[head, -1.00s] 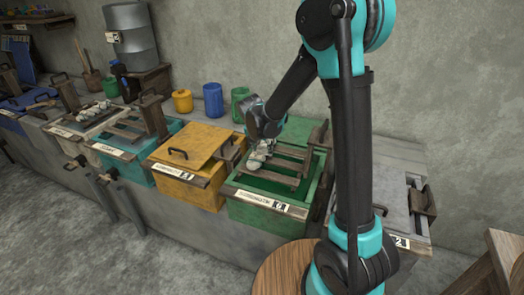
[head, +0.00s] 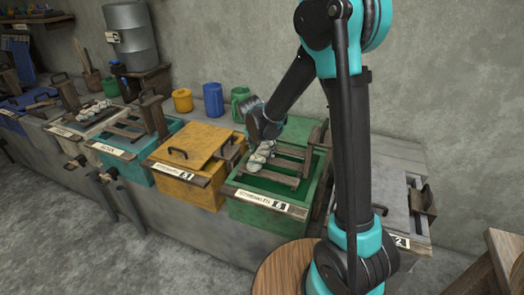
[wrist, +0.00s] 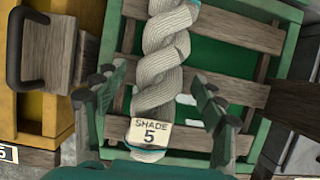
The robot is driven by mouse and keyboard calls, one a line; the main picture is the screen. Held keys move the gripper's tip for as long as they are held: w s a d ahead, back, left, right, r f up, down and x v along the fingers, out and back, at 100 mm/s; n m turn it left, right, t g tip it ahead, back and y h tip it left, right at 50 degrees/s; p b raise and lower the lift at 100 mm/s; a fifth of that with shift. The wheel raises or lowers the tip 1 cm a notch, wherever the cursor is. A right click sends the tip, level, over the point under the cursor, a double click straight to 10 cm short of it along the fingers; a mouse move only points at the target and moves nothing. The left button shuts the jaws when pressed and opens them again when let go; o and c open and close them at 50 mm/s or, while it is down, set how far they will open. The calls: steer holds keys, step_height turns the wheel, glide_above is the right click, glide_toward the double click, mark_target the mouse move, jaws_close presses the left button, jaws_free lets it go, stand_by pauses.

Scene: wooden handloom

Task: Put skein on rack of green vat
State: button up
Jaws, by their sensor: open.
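The skein is a twisted pale grey-white hank with a "SHADE 5" tag. In the wrist view the skein (wrist: 163,62) lies across the wooden slats of the rack (wrist: 225,90) in the green vat (wrist: 285,70). In the head view the skein (head: 260,157) rests on the left part of the rack (head: 288,164), on top of the green vat (head: 250,211). My gripper (wrist: 153,80) is open, with one finger on each side of the skein and gaps between. In the head view my gripper (head: 264,138) is just above the skein, its fingers mostly hidden.
A yellow vat (head: 180,190) with a lid stands left of the green vat, and a teal vat (head: 130,170) beyond it. A grey-lidded vat (head: 398,212) is on the right. Yellow, blue and green jars (head: 213,100) stand along the wall behind.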

steer(key=v, duration=1.2)
